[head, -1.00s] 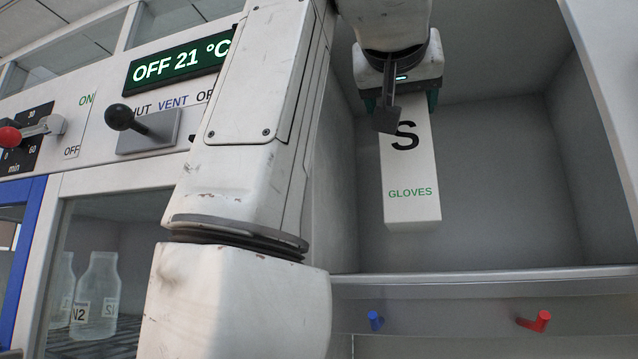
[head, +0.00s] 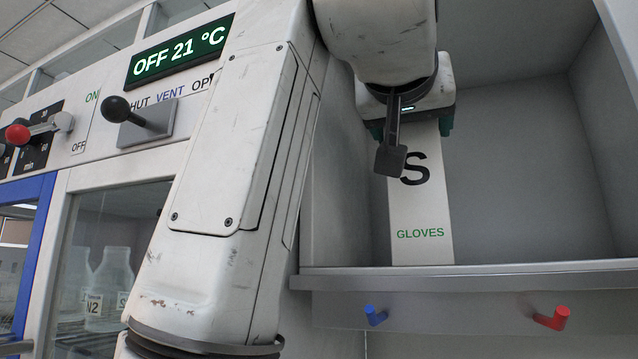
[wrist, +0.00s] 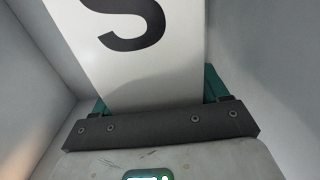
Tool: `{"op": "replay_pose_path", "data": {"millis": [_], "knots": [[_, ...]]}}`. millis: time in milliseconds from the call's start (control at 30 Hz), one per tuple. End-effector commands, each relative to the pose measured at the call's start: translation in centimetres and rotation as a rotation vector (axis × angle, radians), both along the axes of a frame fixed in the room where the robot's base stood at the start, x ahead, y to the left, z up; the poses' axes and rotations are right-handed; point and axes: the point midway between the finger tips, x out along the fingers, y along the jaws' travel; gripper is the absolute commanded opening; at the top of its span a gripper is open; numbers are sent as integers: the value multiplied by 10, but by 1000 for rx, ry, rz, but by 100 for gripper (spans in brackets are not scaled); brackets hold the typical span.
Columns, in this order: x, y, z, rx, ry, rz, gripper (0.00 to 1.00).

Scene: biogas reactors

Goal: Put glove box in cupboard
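The glove box (head: 420,216) is a tall white carton marked "S" and "GLOVES". It is upright inside the open grey cupboard (head: 528,150), towards its left side. Its lower edge meets the cupboard's front lip in the head view, and I cannot tell whether it rests on the floor. My gripper (head: 410,128) is at the top of the box, with green fingers on either side. In the wrist view the box (wrist: 140,50) lies between the green fingers of my gripper (wrist: 160,95). The gripper appears shut on the box; the fingertips are partly hidden.
The cupboard's front lip (head: 470,277) runs below the box, with a blue peg (head: 375,316) and a red peg (head: 553,318) under it. Free room lies to the right of the box. A glass-fronted cabinet with bottles (head: 108,285) and a black-knobbed lever (head: 135,118) are at left.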

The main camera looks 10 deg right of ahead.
Motion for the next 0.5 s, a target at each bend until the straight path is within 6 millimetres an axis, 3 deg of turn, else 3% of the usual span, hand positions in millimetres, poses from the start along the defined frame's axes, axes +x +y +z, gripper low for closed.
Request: {"op": "replay_pose_path", "data": {"millis": [200,500], "knots": [[0,0,1,0,0,1,94],[0,1,5,0,0,1,94]]}}
